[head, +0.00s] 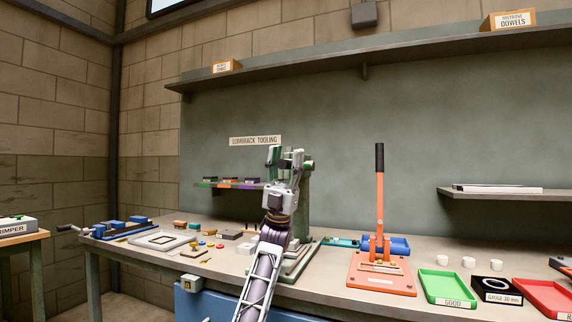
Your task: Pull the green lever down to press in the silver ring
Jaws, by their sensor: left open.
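A green press (305,205) stands on the workbench near the middle, with a green column and a flat base. My left gripper (286,160) is open in front of the upper part of the press, fingers pointing up. My left arm hides much of the press. A small green part shows beside the left finger; I cannot tell whether it is the lever or whether the gripper touches it. I cannot make out the silver ring at the press. My right gripper is not in view.
An orange press (381,270) with an upright black-handled lever stands right of the green one. Further right are a green tray (447,288), a black gauge block (484,296) and a red tray (543,290). Small parts lie on the bench (330,285) to the left.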

